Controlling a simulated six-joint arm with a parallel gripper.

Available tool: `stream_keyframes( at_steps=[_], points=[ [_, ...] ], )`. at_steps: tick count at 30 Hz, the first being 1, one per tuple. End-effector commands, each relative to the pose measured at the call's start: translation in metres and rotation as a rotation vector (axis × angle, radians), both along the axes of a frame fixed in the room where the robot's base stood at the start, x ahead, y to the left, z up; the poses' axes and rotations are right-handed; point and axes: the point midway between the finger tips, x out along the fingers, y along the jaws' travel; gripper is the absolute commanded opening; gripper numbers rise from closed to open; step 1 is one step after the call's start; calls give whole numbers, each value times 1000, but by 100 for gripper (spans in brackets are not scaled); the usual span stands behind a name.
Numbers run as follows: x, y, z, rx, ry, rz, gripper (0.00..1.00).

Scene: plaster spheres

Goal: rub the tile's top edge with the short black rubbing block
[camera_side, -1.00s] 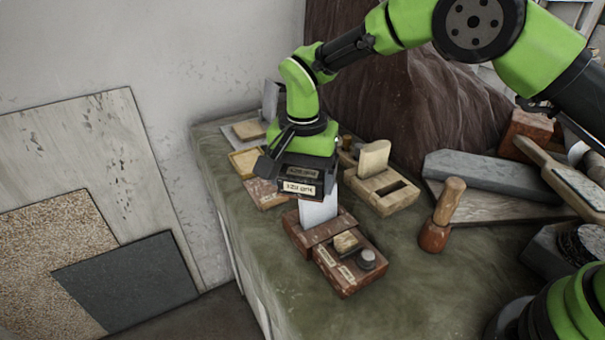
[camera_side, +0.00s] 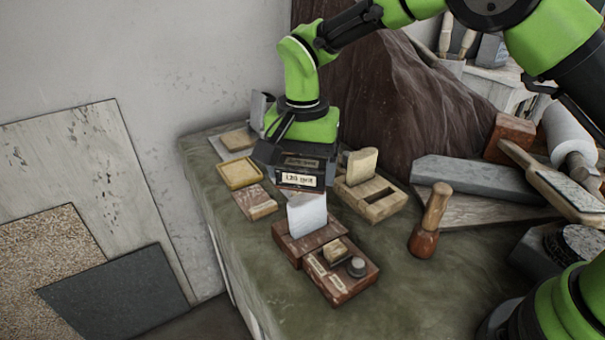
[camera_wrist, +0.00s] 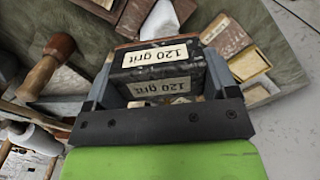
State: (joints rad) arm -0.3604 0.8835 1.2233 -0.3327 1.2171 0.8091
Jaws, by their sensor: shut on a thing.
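My gripper (camera_side: 298,158) is shut on a black rubbing block (camera_side: 300,179) with pale labels. In the wrist view the block (camera_wrist: 163,68) sits between both fingers, and its labels read "120 grit". The white tile (camera_side: 307,214) stands upright in a reddish-brown wooden holder (camera_side: 290,240). In the side view the block is just above and behind the tile, whose top edge shows below it. Whether they touch is hard to tell. In the wrist view the tile (camera_wrist: 165,18) shows beyond the block.
A red-brown tray (camera_side: 342,290) with small pieces stands in front of the holder. A wooden stand (camera_side: 370,204) holding a pale piece is to the right, near a wooden-handled tool (camera_side: 430,220). A yellow tray (camera_side: 238,173) is to the left. The front cloth is clear.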

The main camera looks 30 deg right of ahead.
Motion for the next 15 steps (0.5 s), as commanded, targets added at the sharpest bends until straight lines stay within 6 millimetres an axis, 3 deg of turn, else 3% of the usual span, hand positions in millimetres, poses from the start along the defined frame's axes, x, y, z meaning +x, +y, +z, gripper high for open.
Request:
stream_keyframes(
  at_steps=[8,15],
  points=[
    [0,0,3,0,-1,0,53],
    [1,0,30,1,-4,0,53]
  ],
)
